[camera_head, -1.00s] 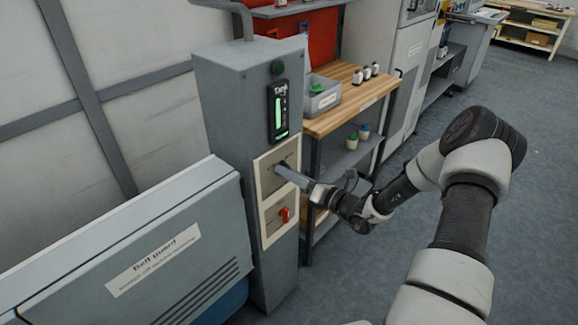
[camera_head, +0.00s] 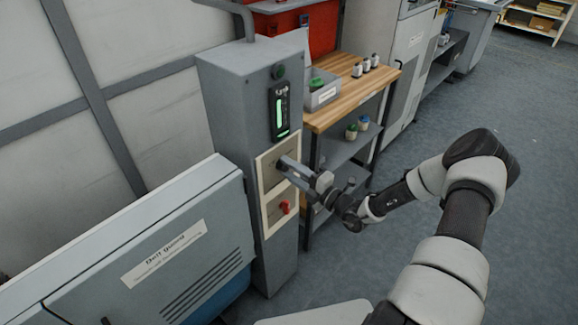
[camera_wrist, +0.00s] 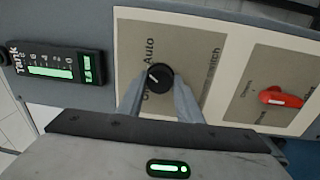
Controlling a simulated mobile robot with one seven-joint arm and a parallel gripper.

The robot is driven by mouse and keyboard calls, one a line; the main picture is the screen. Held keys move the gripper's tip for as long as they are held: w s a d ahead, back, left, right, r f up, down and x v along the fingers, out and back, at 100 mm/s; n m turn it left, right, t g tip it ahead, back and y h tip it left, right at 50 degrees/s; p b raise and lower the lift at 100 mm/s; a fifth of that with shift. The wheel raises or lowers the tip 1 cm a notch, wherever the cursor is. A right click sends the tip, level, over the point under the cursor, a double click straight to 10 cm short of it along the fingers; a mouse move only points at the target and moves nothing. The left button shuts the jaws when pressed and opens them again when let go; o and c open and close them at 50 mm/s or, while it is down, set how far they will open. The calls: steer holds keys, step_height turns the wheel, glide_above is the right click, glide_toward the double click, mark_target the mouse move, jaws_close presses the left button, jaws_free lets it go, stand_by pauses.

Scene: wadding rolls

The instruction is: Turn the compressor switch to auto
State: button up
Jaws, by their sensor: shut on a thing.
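The compressor switch (camera_wrist: 159,76) is a black round knob on a beige plate (camera_wrist: 205,55), with "Auto" and "Off" lettering beside it. A pale mark shows on the knob's left side in the wrist view, roughly between the two words; its exact setting is hard to tell. My gripper (camera_wrist: 159,84) has one finger on each side of the knob and is shut on it. In the head view my gripper (camera_head: 284,166) reaches the upper plate (camera_head: 266,172) of the grey cabinet (camera_head: 231,125) and hides the knob.
A red switch (camera_head: 285,207) sits on the plate just below. A lit green tank gauge (camera_head: 281,112) is above. The belt guard (camera_head: 165,255) stands left of the cabinet. A wooden bench (camera_head: 352,93) with a grey bin (camera_head: 321,95) stands behind it. Open floor lies to the right.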

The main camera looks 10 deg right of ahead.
steer(key=shift+m+p, duration=0.3)
steer(key=shift+m, duration=0.6)
steer(key=o, duration=1)
steer(key=shift+o, duration=0.2)
steer(key=v, duration=1.7)
steer(key=shift+s, duration=0.35)
